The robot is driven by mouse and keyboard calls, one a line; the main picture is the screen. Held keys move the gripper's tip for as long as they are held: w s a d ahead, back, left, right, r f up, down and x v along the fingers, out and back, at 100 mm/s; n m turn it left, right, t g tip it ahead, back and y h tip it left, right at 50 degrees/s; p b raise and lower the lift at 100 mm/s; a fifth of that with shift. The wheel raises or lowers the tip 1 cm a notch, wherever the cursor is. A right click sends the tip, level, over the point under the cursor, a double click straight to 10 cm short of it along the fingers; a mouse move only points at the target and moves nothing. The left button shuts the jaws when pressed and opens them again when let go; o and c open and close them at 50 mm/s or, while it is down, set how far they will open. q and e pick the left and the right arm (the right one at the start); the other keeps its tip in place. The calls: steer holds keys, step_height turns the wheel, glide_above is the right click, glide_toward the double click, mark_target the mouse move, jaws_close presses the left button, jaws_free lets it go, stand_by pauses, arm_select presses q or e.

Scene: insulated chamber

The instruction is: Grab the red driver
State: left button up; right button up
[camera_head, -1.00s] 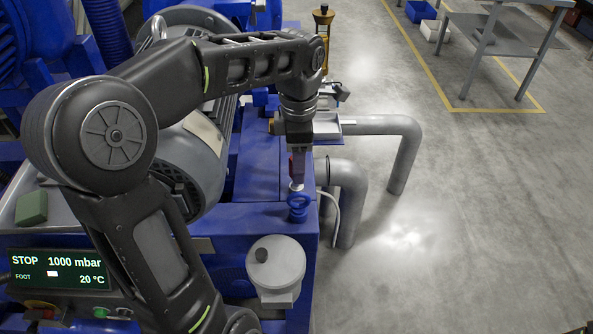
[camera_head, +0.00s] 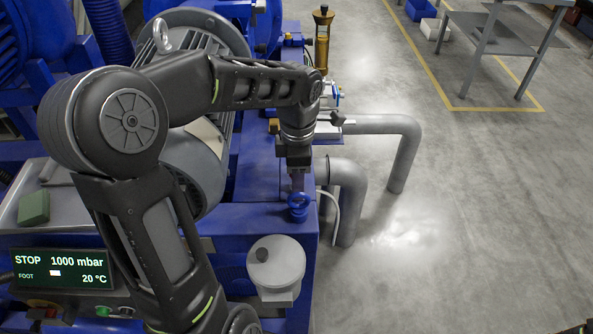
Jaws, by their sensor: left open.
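My left gripper (camera_head: 298,181) is open and points down over the blue machine top, just above a blue ring-shaped handwheel (camera_head: 298,206). The fingers are small and partly dark against the blue. I cannot make out the red driver now; my gripper and wrist cover the spot where a reddish upright piece showed before.
A round grey canister (camera_head: 276,262) stands in front of the handwheel. Grey pipes (camera_head: 385,126) bend down at the machine's right edge. A display panel (camera_head: 58,268) is at lower left. The floor at right is open, with a metal table (camera_head: 490,30) beyond.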

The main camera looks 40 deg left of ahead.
arm_select(q)
steer(key=shift+c, duration=0.4)
jaws_close()
stand_by(0.4)
